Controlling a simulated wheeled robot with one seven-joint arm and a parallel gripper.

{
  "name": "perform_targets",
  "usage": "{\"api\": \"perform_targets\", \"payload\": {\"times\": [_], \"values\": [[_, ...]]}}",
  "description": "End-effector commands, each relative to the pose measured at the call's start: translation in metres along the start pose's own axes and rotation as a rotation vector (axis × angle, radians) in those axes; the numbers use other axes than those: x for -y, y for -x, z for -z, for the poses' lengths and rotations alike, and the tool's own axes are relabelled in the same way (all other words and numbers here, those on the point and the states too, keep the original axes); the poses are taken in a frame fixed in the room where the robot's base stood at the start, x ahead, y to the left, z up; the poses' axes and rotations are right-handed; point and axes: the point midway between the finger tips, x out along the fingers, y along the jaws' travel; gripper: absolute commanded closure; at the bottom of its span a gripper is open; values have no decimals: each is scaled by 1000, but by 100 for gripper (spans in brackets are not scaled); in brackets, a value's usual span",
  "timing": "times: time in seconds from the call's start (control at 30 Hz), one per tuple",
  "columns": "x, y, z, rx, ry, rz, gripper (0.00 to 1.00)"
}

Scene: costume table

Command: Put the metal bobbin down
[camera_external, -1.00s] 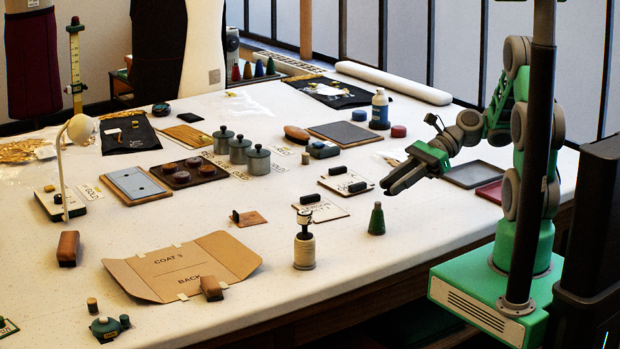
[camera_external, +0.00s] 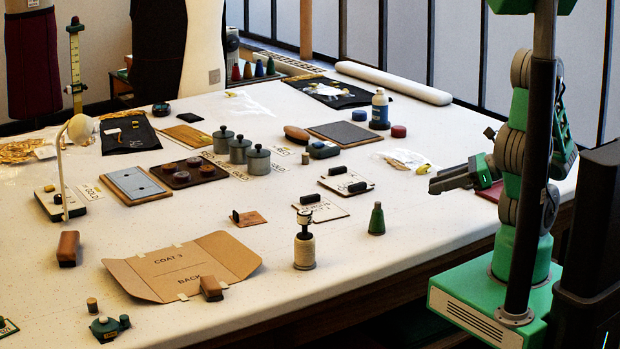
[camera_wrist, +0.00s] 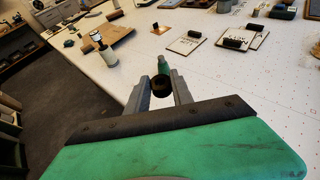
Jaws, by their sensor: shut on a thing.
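My gripper (camera_external: 434,186) is level above the right part of the table and points left. In the wrist view its fingers (camera_wrist: 161,84) are shut on a small dark round thing with a hollow-looking end, which I take to be the metal bobbin (camera_wrist: 161,88). The bobbin is held up at the fingertips, clear of the table as far as I can tell. In the external view I cannot make it out between the fingers. A green cone (camera_wrist: 163,64) stands upright on the table beyond the bobbin in the wrist view; it also shows in the external view (camera_external: 376,219).
A red tray (camera_external: 489,193) is partly hidden by my gripper. White table (camera_external: 400,245) is bare around the cone, up to the front edge.

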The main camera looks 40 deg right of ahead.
Motion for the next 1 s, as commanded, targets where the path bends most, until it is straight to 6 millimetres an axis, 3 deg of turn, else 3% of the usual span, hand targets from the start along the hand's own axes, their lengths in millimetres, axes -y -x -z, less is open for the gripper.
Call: {"api": "perform_targets", "payload": {"times": [0.2,0.4,0.57,0.77,1.0], "values": [[32,-48,9,3,2,-12,100],[54,-84,38,2,-2,-6,100],[63,-96,46,2,-2,-3,100],[65,-110,75,2,-3,-1,100],[66,-110,76,2,0,0,100]]}}
